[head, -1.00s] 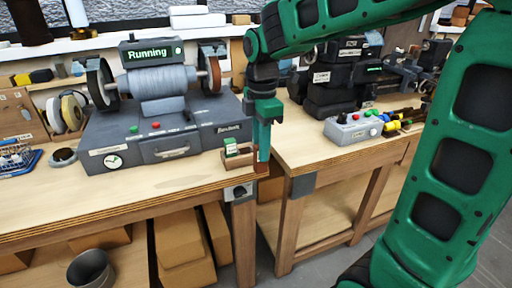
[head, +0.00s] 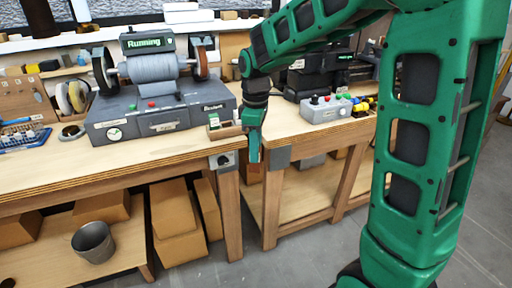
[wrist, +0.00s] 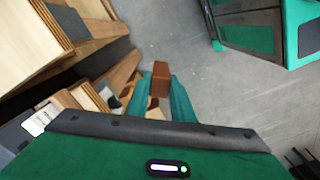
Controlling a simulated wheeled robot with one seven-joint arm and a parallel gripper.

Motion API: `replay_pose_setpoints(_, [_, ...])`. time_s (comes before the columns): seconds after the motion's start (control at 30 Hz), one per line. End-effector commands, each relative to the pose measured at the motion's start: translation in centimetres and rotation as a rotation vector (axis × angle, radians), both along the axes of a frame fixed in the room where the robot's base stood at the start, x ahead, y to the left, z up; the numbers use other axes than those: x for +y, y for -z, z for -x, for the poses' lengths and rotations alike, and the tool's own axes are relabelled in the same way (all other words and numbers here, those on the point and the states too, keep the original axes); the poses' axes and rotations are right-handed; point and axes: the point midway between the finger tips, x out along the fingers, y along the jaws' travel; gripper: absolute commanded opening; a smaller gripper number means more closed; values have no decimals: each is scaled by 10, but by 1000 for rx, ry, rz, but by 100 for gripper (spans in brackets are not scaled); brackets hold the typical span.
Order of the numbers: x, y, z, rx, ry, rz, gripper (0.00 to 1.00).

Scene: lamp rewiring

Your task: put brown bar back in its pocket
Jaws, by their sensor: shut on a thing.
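My gripper (head: 254,153) hangs down in front of the gap between the two workbenches in the head view. In the wrist view my gripper (wrist: 161,96) is shut on a brown bar (wrist: 160,78), which sits between the two green fingertips over the grey floor. In the head view the bar is too small or hidden to make out. No pocket for the bar can be clearly told in either view. A small wooden tray (head: 224,131) with a green and white item stands on the left bench, just left of my gripper.
The left bench (head: 120,160) carries a grey machine (head: 160,117) marked "Running". The right bench (head: 300,128) carries a grey button box (head: 326,109). A metal bucket (head: 93,242) and cardboard boxes stand below the left bench. Open floor (head: 310,255) lies in front.

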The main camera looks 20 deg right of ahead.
Motion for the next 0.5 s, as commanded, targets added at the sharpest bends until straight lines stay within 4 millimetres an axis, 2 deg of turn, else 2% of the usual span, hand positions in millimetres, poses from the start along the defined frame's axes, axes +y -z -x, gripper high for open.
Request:
replay_pose_setpoints(0.17, [-11, 29, -23, 4, 256, 2, 0])
replay_pose_setpoints(0.3, [-22, 59, -44, 3, 524, 2, 0])
replay_pose_setpoints(0.5, [-35, 93, -66, 0, 831, 0, 0])
